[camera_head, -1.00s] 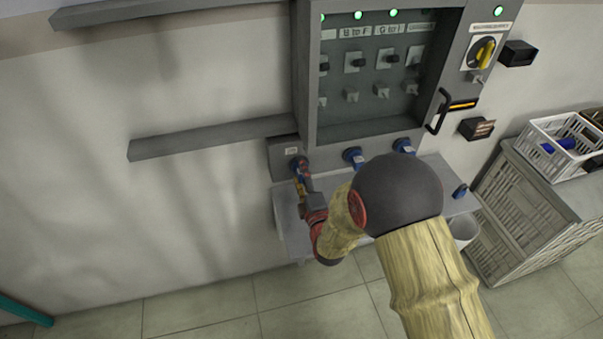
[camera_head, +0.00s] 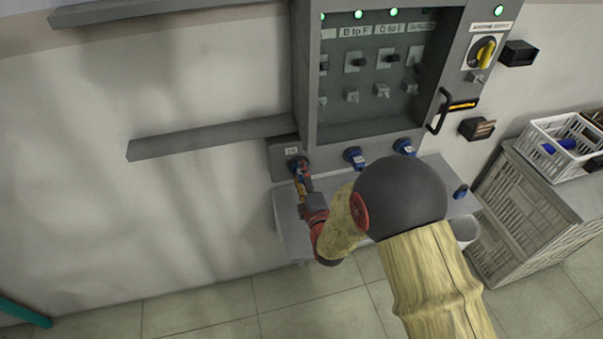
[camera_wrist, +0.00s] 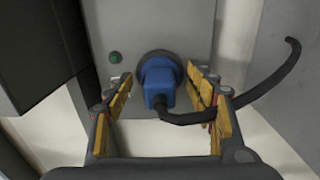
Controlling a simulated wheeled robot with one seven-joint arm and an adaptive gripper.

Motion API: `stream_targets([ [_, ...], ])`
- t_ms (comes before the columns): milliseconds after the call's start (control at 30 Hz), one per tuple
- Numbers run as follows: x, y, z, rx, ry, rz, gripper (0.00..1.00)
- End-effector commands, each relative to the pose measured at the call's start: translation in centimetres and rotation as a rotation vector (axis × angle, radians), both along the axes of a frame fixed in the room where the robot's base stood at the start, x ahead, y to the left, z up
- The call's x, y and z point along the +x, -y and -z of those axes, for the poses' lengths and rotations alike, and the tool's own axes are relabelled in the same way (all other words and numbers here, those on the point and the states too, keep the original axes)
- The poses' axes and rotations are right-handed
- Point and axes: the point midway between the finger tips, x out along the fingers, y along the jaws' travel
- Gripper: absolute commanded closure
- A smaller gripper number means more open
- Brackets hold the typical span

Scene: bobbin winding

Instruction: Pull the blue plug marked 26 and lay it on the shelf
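The blue plug (camera_wrist: 158,82) sits in its round socket on the grey panel, under a small label (camera_head: 291,151) that seems to read 26. In the head view the plug (camera_head: 297,165) is at the left end of the socket row, partly hidden by my gripper (camera_head: 303,187). In the wrist view my gripper (camera_wrist: 162,105) is open, with yellow-padded fingers on either side of the plug and clear gaps to it. A black cable (camera_wrist: 250,98) leaves the plug and passes by the right finger. The grey shelf (camera_head: 290,232) lies below the sockets, partly hidden by my arm.
Two more blue plugs (camera_head: 354,157) (camera_head: 404,147) sit in sockets to the right. A blue item (camera_head: 461,191) stands at the shelf's right end. A white bin (camera_head: 466,230) and grey crates (camera_head: 530,210) stand further right. A grey rail (camera_head: 210,138) runs along the wall at left.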

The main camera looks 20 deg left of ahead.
Motion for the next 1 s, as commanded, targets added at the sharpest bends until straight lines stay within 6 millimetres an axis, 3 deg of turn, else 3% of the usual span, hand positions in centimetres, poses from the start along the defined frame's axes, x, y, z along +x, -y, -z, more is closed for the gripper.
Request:
stream_targets([
  [900, -0.02, 0.01, 0.05, -0.001, -0.001, 0.0, 0.99],
  [1000, -0.01, 0.01, 0.03, -0.001, -0.001, 0.0, 1.0],
])
